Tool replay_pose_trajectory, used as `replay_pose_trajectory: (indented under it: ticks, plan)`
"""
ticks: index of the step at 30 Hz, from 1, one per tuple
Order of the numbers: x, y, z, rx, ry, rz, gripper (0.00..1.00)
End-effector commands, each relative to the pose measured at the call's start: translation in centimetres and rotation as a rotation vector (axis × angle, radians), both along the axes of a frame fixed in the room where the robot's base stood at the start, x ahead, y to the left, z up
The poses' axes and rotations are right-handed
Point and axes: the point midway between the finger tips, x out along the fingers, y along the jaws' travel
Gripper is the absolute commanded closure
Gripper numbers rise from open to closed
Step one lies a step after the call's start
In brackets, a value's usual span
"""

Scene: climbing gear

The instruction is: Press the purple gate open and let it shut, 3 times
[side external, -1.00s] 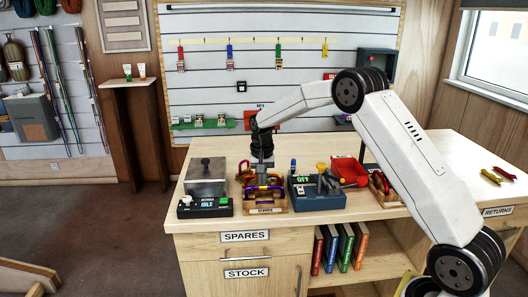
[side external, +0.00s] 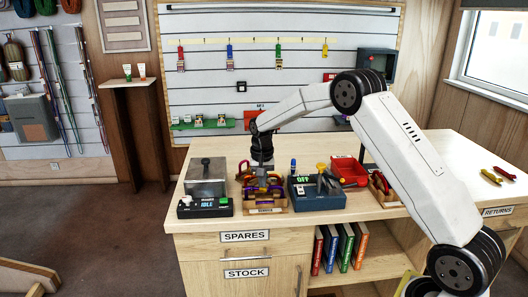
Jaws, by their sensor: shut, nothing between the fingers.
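The purple gate belongs to a small carabiner (side external: 268,188) in a wooden holder (side external: 266,207) with a front label, on the bench. My gripper (side external: 264,183) points down at the carabiner from above. Its fingers are shut with nothing between them. The fingertips are at or very near the purple part; I cannot tell whether they touch it. The gate is too small and partly hidden by my gripper to tell whether it is open or shut.
A grey machine with a black base (side external: 205,207) stands left of the holder. Another wooden holder (side external: 385,197) is farther right. The bench's right side is mostly clear.

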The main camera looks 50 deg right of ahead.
Motion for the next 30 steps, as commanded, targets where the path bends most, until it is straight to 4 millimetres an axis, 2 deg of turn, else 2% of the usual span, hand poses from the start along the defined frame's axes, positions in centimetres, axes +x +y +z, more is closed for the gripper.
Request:
replay_pose_trajectory:
  ticks: [24,30]
  plan:
    - [0.0,0.0,5.7,0.0,0.0,0.0,1.0]
    - [0.0,0.0,6.5,0.0,0.0,0.0,1.0]
